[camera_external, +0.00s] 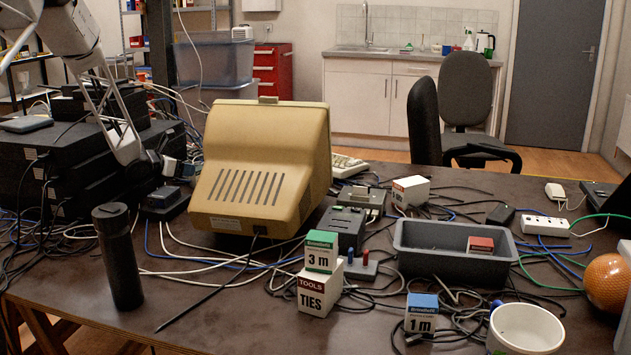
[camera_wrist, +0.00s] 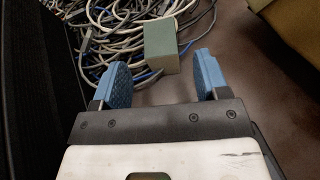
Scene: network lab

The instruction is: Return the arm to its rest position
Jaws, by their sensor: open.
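My white arm (camera_external: 75,35) reaches in from the upper left in the external view and bends down beside the stacked black equipment. My gripper (camera_external: 172,168) is at its low end, left of the beige monitor, and is partly hard to make out there. In the wrist view my gripper (camera_wrist: 161,76) has two blue finger pads spread wide apart, with nothing held between them. A grey-green box (camera_wrist: 161,46) lies beyond the fingertips beside a tangle of cables (camera_wrist: 110,25). I cannot tell whether the fingers touch it.
The beige monitor (camera_external: 260,165) stands close on the right. Black equipment (camera_external: 60,165) is stacked on the left. A dark bottle (camera_external: 118,255) stands in front. Cables cover much of the table. A grey tray (camera_external: 455,265) and small boxes sit further right.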

